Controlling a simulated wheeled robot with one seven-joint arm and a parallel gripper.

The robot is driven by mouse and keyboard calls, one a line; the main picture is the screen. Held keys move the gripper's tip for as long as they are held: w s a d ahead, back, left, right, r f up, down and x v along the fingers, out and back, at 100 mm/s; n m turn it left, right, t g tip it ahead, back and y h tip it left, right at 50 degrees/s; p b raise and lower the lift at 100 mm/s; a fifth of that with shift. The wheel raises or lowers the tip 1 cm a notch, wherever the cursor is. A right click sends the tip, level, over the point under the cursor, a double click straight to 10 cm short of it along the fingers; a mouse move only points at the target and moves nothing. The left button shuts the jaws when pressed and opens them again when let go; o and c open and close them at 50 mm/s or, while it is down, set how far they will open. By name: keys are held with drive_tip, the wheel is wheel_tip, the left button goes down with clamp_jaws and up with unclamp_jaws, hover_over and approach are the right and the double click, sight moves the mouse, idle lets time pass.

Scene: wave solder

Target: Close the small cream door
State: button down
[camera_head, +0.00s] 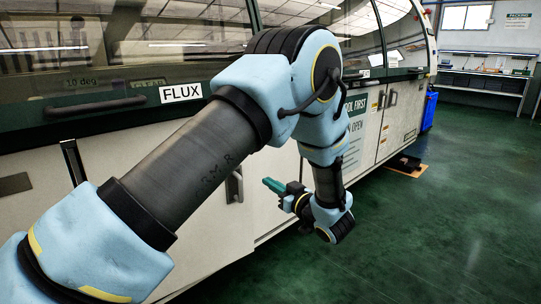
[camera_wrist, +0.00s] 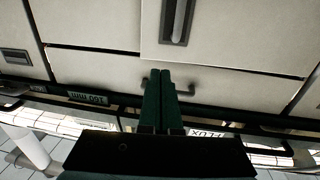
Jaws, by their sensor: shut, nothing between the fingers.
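The small cream door (camera_wrist: 235,35) is a flat panel with a dark upright pull handle (camera_wrist: 177,20) in the wrist view. Its edge appears to overlap the cream panels beside it, as if it stands a little proud; how far it is open I cannot tell. In the head view, a dark handle (camera_head: 234,186) shows on the cream front below the FLUX label, partly behind my arm. My gripper (camera_head: 270,184) has green fingers, shut and empty, in front of the cream panels. The fingers also show in the wrist view (camera_wrist: 160,75), apart from the handle.
The machine has a long window with a dark bar handle (camera_head: 95,106) above the panels. More cabinet doors (camera_head: 390,110) stand farther right. A blue bin (camera_head: 429,110) and dark object on cardboard (camera_head: 405,168) lie beyond. The green floor (camera_head: 420,240) is clear at right.

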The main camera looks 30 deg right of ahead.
drive_tip(key=w+a+b, duration=0.1)
drive_tip(key=w, duration=1.2)
drive_tip(key=shift+w, duration=0.4)
drive_tip(key=shift+a, duration=0.1)
drive_tip(key=w, duration=0.4)
drive_tip(key=shift+a, duration=0.1)
drive_tip(key=shift+s, duration=0.1)
